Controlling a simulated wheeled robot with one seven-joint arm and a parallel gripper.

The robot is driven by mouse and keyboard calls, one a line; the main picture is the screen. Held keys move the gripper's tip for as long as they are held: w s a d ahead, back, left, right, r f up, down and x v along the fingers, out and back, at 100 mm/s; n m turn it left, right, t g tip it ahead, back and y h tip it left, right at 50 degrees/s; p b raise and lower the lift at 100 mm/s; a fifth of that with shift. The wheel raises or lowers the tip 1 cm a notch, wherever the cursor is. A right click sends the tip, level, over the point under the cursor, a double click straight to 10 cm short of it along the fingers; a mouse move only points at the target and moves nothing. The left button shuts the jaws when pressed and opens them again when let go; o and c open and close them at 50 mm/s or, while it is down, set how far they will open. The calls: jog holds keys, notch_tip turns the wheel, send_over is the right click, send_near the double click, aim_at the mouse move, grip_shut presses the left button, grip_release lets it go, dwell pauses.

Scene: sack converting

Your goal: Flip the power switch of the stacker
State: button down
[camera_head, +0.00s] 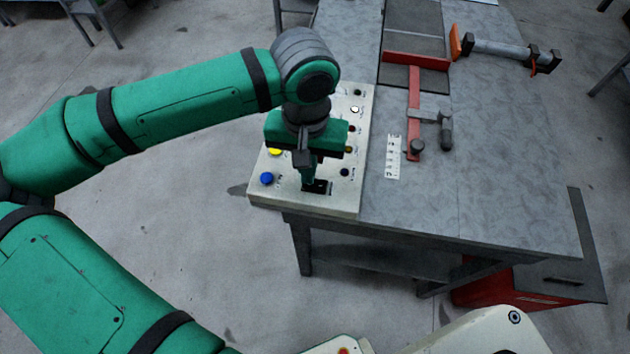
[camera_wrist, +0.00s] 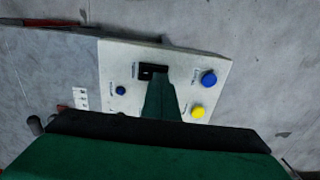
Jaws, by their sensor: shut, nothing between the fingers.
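The stacker's control panel (camera_head: 337,205) is a cream-coloured box at the left front corner of the grey table. A black rocker switch (camera_head: 318,188) sits near its front edge; in the wrist view it (camera_wrist: 152,71) is a dark rectangle with a small light mark. My gripper (camera_head: 309,183) points down over the panel, shut and empty. Its fingertips are right at the switch and partly cover it in the head view. In the wrist view the finger end (camera_wrist: 160,80) overlaps the switch's edge. I cannot tell whether they touch or which way the rocker is tipped.
A blue button (camera_head: 266,179) and a yellow button (camera_head: 275,151) are left of the switch. A small dark knob (camera_head: 344,172) is on its right. A white scale strip (camera_head: 393,157) and a red fence with a clamp (camera_head: 414,110) lie farther right on the table (camera_head: 490,190).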

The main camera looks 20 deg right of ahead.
jog(key=shift+w+f, duration=0.1)
jog(key=shift+f, duration=0.6)
dwell(0.6)
notch_tip(320, 180, up, 7)
dwell(1.0)
dwell(0.5)
